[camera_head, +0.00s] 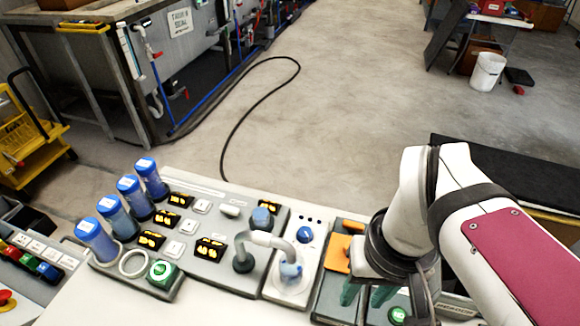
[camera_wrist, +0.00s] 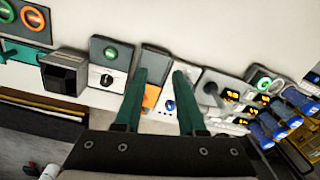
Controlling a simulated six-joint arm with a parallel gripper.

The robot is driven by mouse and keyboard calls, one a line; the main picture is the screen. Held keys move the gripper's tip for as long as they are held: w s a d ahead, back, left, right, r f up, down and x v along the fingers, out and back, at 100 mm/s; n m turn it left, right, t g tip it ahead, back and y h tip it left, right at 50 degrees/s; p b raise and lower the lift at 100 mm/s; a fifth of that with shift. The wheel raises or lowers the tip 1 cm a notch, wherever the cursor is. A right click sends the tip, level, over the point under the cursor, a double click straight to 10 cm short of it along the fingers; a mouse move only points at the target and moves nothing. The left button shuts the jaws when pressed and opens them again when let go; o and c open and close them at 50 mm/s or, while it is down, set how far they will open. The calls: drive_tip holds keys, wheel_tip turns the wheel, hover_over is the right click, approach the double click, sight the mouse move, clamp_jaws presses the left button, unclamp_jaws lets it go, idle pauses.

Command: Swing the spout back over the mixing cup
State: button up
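The spout (camera_head: 266,239) is a pale grey bent tube on the control panel in the head view. It rises from a dark round base on the left and arches right. Its right end meets a small blue-and-white piece (camera_head: 291,272) on a white panel; I cannot tell whether this is the mixing cup or part of the spout. In the wrist view a grey spout-like part (camera_wrist: 211,90) lies right of my fingers. My gripper (camera_head: 366,292) is right of the spout, apart from it. In the wrist view my gripper (camera_wrist: 160,75) is open, with nothing held between its green fingers.
Several blue-capped bottles (camera_head: 125,205) stand at the panel's left, near an empty white ring (camera_head: 133,263) and a green knob (camera_head: 162,273). A blue knob (camera_head: 305,235) and an orange part (camera_head: 337,253) lie between spout and gripper. Open floor (camera_head: 350,110) is behind.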

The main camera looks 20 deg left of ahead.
sight(261, 236)
drive_tip(key=shift+o, duration=1.1)
drive_tip(key=w+a+r+n, duration=0.2)
drive_tip(key=w+a+n, duration=0.3)
drive_tip(key=a+n, duration=0.1)
drive_tip(key=shift+a+r+t+h, duration=0.3)
drive_tip(key=shift+a+t, duration=0.1)
drive_tip(key=shift+a, duration=0.2)
drive_tip(key=shift+o, duration=0.6)
drive_tip(key=w+a+r+n+t, duration=0.1)
drive_tip(key=w+a+r+n, duration=0.1)
drive_tip(key=a+n, duration=0.7)
drive_tip(key=a, duration=0.3)
drive_tip(key=shift+w+a, duration=0.25)
drive_tip(key=shift+w, duration=0.05)
drive_tip(key=w+f, duration=0.1)
drive_tip(key=f, duration=0.4)
drive_tip(key=w+f, duration=0.1)
drive_tip(key=f, duration=0.4)
drive_tip(key=w+f, duration=0.1)
drive_tip(key=f, duration=0.4)
drive_tip(key=shift+f, duration=0.1)
clamp_jaws()
